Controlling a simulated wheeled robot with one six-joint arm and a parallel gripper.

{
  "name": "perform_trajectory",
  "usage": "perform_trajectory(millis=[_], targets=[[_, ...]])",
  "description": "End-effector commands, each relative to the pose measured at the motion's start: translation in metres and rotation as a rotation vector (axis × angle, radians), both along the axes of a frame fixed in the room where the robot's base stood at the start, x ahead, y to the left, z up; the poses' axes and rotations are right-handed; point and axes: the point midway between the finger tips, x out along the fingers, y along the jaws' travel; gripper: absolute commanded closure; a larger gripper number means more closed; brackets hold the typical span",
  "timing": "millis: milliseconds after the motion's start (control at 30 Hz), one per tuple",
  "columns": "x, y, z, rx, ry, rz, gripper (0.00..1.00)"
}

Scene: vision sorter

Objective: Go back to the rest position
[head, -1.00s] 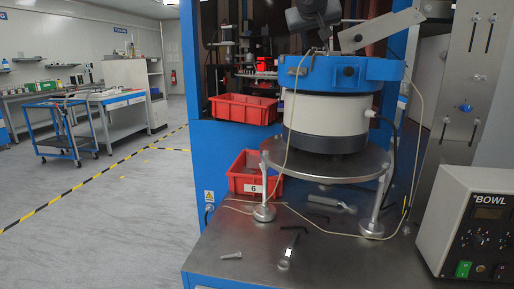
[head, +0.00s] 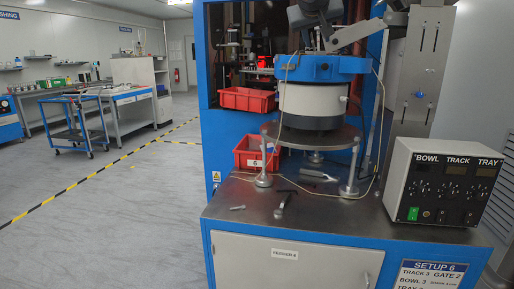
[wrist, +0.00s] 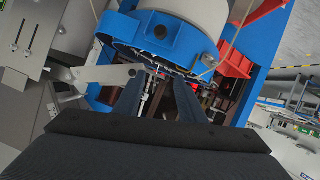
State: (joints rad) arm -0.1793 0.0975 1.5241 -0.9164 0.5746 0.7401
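My gripper (wrist: 156,82) shows its two dark fingers in the wrist view, spread apart with a gap between them. Nothing is clearly held; thin metal parts seen through the gap look like background. In the head view my dark arm end (head: 314,14) is at the top, above the blue feeder bowl (head: 322,68). The bowl sits on a cream drum (head: 312,98) on a round metal stand (head: 310,138). The bowl also shows close by in the wrist view (wrist: 160,32), beyond the fingers. Whether the fingers touch anything cannot be told.
A control box (head: 447,182) stands on the bench (head: 325,215) at right. Two red bins, an upper one (head: 246,100) and a lower one (head: 252,158), are left of the bowl. A bolt, a spanner and other small tools lie on the bench. The floor (head: 110,220) at left is free.

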Motion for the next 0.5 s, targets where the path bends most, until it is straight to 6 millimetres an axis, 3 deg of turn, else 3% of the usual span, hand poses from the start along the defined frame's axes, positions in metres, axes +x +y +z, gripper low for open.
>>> perform_trajectory(millis=[67, 267, 500], targets=[[0.000, 0.000, 0.000, 0.000, 0.000, 0.000, 0.63], [-0.009, -0.004, -0.028, 0.005, 0.065, 0.002, 0.63], [-0.028, -0.010, -0.074, 0.016, 0.171, 0.004, 0.63]])
